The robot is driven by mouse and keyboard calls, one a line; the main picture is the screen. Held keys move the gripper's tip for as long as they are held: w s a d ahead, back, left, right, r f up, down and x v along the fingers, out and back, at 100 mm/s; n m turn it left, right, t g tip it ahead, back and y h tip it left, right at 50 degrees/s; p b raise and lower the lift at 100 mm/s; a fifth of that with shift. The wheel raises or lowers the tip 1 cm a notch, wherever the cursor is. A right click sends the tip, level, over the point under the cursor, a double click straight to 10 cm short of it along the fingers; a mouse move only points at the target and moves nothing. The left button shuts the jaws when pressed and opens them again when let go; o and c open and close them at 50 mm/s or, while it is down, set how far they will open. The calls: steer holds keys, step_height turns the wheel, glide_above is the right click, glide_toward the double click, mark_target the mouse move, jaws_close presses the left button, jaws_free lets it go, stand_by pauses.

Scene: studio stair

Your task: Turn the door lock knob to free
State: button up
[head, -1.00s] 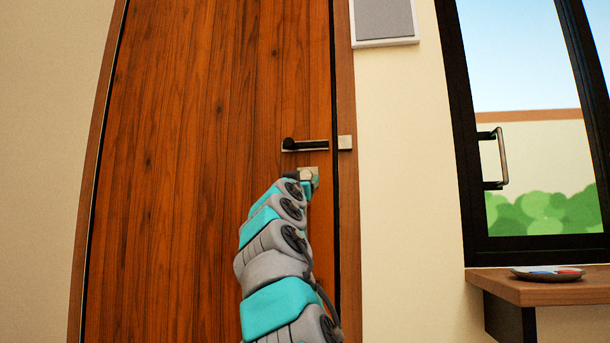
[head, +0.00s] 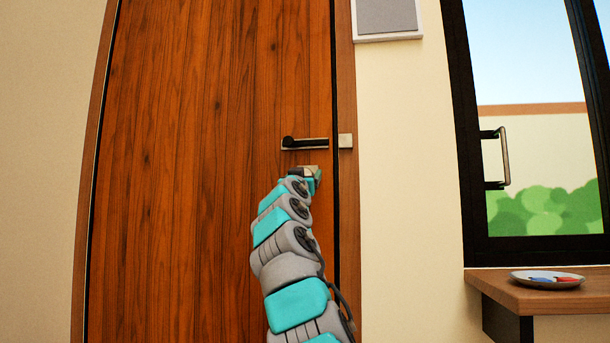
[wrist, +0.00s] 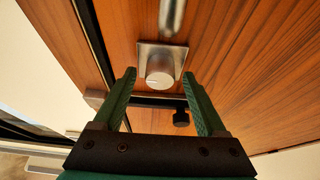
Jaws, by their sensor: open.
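The lock knob (wrist: 159,72) is a round silver knob on a square metal plate (wrist: 178,50), seen in the wrist view. My gripper (wrist: 160,78) is open, with one green finger on each side of the knob and a visible gap on both sides. I cannot tell how deep the fingertips reach along the knob. The wooden door (head: 200,150) looks closed.
To the right are the door frame, a cream wall (head: 400,180), a window with a handle (head: 503,158), and a wooden ledge (head: 500,290) bearing a plate (head: 546,279).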

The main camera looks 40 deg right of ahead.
jaws_close()
stand_by(0.5)
